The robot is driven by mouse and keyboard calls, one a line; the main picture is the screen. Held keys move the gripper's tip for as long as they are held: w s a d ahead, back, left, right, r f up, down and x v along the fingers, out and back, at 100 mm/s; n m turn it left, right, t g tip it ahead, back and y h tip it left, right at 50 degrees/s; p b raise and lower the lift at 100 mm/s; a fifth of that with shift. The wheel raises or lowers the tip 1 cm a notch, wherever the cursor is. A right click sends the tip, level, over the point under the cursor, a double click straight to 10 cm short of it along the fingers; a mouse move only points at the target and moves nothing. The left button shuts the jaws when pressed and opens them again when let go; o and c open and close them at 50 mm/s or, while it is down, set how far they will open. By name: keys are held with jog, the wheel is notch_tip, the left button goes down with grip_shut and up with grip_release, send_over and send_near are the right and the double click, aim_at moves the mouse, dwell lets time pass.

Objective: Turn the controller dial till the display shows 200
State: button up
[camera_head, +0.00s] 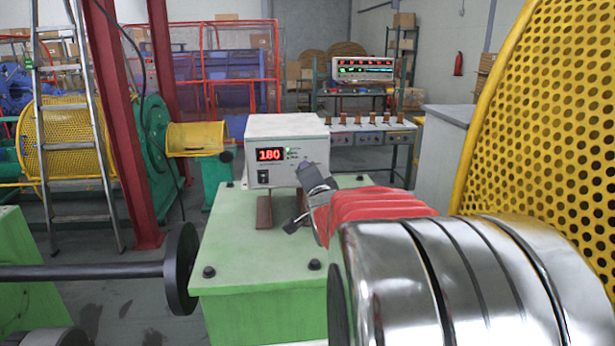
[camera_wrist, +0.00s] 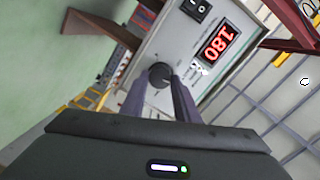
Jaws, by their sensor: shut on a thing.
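The controller (camera_head: 262,128) is a pale box on the green machine stand, with a red display (camera_head: 269,154) that reads 180. The display also shows in the wrist view (camera_wrist: 219,43), tilted and near upside down. The black dial (camera_wrist: 159,74) sits on the controller's front panel in the wrist view. My gripper (camera_wrist: 162,84) is shut on the dial, with one grey finger on each side of it. In the head view my gripper (camera_head: 306,172) is at the right part of the controller's front and hides the dial there.
A black rocker switch (camera_wrist: 196,8) is on the same panel. The green stand (camera_head: 235,250) has bolts on its top. A yellow perforated guard (camera_head: 545,110) rises at the right. A black flanged shaft (camera_head: 180,268) is at the left of the stand.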

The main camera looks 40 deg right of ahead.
jog(key=shift+f+m, duration=0.45)
jog(key=shift+m, duration=0.65)
jog(key=o, duration=1)
jog(key=shift+r, duration=0.2)
jog(key=shift+o, duration=0.2)
